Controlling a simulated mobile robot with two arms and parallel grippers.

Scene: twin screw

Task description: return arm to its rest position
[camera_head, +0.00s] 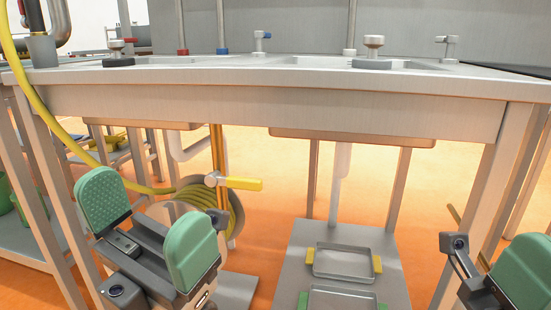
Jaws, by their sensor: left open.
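My left gripper (147,228) is at the lower left, in front of the metal table (270,100). Its two green-padded fingers are spread wide apart with nothing between them. My right gripper shows only in part at the lower right corner, with one green finger pad (524,268) in view. The rest of it is cut off by the picture edge, so its opening cannot be judged.
A yellow-handled valve (240,183) on a copper pipe and a coiled yellow hose (198,200) are just right of my left gripper. Trays with yellow handles (344,262) and green handles (342,299) are on a low shelf. Table legs stand on both sides.

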